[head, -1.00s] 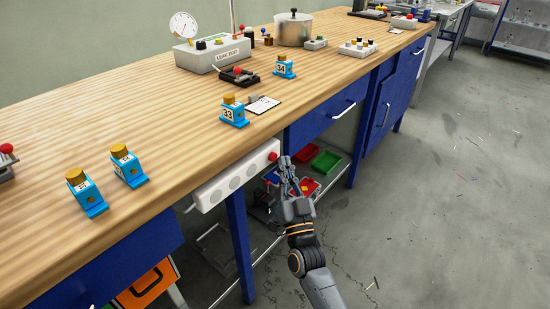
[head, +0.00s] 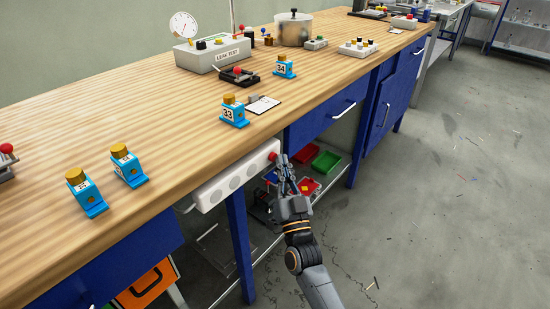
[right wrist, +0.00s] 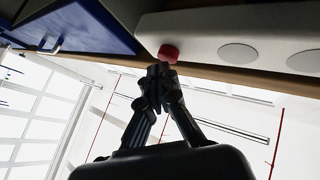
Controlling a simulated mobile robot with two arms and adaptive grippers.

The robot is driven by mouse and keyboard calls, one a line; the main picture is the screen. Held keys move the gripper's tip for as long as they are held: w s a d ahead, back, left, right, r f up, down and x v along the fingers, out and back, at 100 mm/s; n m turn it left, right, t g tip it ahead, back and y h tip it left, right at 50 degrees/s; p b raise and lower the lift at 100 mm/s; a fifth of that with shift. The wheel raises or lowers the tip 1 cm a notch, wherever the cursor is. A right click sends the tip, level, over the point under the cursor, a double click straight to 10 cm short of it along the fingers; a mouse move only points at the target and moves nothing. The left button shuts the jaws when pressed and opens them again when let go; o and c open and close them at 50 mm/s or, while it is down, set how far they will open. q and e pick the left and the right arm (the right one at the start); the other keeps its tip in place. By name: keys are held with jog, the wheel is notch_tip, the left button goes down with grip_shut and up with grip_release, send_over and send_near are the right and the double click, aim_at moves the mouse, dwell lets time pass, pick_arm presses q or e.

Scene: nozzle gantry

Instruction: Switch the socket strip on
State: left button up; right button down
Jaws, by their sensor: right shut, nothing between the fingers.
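The white socket strip (head: 235,176) is fixed along the front edge of the workbench, with round sockets on its face. It also shows in the right wrist view (right wrist: 205,30). A red switch button (head: 272,156) sits at its right end; in the right wrist view the red button (right wrist: 168,53) is just beyond my fingertips. My right gripper (head: 284,161) is shut and empty, its tips right beside the button. Whether the tips touch it I cannot tell. My left gripper is not in view.
A blue drawer (head: 325,113) is right of the strip. Red and green bins (head: 326,161) sit on the shelf below. The floor (head: 450,200) at right is mostly clear.

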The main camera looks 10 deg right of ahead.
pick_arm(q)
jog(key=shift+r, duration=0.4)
pick_arm(e)
jog(key=shift+w+a, duration=0.15)
jog(key=shift+w, duration=0.05)
dwell(0.5)
pick_arm(q)
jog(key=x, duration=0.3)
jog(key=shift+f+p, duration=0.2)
jog(key=shift+p, duration=0.2)
pick_arm(e)
jog(key=shift+s+d, duration=0.45)
jog(key=shift+s, duration=0.1)
pick_arm(q)
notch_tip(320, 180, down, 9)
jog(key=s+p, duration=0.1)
jog(key=p, duration=0.1)
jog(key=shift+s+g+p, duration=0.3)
pick_arm(e)
jog(key=shift+s+d, duration=0.95)
jog(key=shift+s, duration=0.25)
jog(key=shift+s+d, duration=0.9)
jog(key=shift+s, duration=0.25)
